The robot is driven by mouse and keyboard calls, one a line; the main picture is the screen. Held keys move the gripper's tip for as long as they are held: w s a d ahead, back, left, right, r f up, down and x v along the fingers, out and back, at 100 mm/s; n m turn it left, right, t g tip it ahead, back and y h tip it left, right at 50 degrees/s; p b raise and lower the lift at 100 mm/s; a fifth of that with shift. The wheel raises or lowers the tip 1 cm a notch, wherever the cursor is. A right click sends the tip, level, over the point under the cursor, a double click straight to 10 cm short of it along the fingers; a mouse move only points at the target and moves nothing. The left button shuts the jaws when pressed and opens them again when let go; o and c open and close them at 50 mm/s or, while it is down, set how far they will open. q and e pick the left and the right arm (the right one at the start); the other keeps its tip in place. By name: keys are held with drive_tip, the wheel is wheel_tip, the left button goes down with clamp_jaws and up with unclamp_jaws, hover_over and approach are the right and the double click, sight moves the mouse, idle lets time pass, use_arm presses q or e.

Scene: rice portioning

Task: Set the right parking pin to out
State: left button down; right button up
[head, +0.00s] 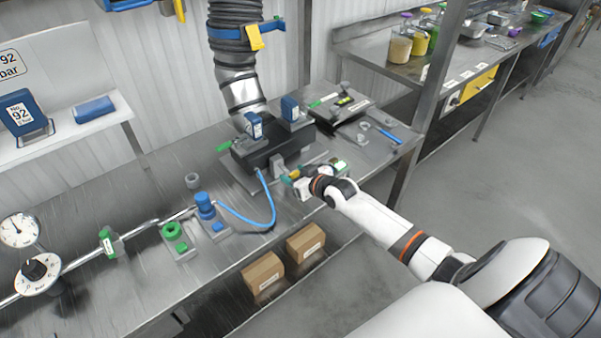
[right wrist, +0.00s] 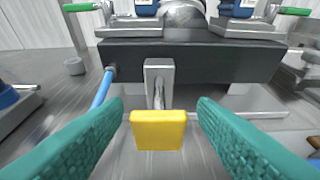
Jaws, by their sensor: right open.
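A yellow square knob (right wrist: 158,130) on a short metal rod shows in the right wrist view and looks like the parking pin. The rod enters a steel bracket (right wrist: 152,75) at the front of a black block (right wrist: 215,62). The yellow knob also shows small in the head view (head: 295,174). My right gripper (head: 291,177) is at the front of the block. Its teal fingers are open, one on each side of the knob, with gaps to both. Whether the pin is in or out is not clear. My left gripper is not in view.
The black block (head: 262,152) carries two blue-topped clamps with green handles. A blue hose (head: 273,205) curves from it across the steel bench, left of my gripper. Blue and green fittings and a gauge (head: 19,230) stand further left. Two cardboard boxes (head: 263,273) sit below.

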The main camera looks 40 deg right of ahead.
drive_tip(key=shift+s, duration=0.35)
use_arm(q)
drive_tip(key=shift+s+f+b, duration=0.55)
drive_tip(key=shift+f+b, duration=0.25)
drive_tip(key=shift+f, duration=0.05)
use_arm(e)
drive_tip(key=a+v, duration=0.1)
drive_tip(key=v, duration=1)
drive_tip(key=shift+d, duration=0.5)
drive_tip(key=shift+s+r, duration=0.1)
